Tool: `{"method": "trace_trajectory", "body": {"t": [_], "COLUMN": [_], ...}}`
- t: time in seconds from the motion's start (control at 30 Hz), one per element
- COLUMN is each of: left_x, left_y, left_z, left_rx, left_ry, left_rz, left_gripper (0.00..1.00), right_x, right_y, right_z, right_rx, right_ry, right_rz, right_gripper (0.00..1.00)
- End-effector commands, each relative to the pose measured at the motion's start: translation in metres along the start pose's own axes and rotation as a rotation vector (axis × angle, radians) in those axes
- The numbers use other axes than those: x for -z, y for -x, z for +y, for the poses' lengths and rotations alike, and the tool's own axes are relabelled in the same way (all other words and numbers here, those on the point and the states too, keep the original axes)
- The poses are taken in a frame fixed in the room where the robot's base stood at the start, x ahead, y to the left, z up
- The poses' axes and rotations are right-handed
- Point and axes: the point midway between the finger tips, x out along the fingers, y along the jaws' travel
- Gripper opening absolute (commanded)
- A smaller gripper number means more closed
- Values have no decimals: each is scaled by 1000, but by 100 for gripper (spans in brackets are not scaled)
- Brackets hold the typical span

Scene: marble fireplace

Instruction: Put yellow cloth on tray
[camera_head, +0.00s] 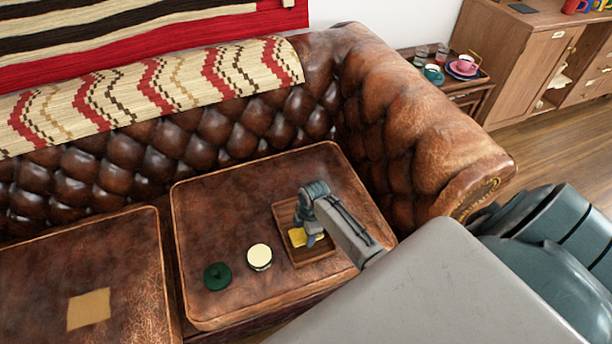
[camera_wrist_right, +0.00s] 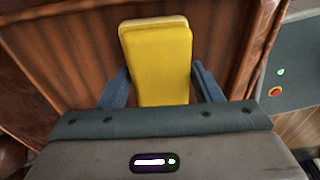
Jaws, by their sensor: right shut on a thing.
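The yellow cloth (camera_head: 299,237) looks like a small folded yellow block at the wooden tray, partly hidden by my right gripper (camera_head: 309,233) in the head view. In the right wrist view, the yellow cloth (camera_wrist_right: 157,55) stands out between the two blue fingers of my right gripper (camera_wrist_right: 161,85), which is shut on it. The brown wooden tray (camera_head: 283,213) lies on the right seat cushion, beneath the gripper. I cannot tell whether the cloth touches the tray's floor. My left gripper is not in view.
A round cream-topped tin (camera_head: 260,256) and a dark green round object (camera_head: 217,276) sit left of the tray. A flat tan square (camera_head: 89,309) lies on the left cushion. The sofa's arm (camera_head: 420,130) rises behind and right. The cushion's back left is clear.

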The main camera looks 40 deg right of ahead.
Motion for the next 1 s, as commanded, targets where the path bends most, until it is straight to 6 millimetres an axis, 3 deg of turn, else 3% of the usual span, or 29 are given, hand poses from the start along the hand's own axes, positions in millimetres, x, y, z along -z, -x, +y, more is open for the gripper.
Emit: {"method": "trace_trajectory", "body": {"t": [0.23, 0.27, 0.37, 0.73, 1.0], "left_x": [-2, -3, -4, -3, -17], "left_y": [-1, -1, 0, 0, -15], "left_z": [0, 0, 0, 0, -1], "left_rx": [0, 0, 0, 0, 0], "left_ry": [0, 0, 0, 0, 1], "left_rz": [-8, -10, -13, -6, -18], "left_gripper": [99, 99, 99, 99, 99], "right_x": [0, 0, 0, 0, 0], "right_y": [-3, -2, -2, 4, 56], "right_z": [0, 0, 0, 0, 1], "right_rx": [0, 0, 0, 0, -4], "right_ry": [0, 0, 0, 0, 1], "right_rz": [0, 0, 0, -1, -1], "right_gripper": [40, 62, 80, 80, 80]}}
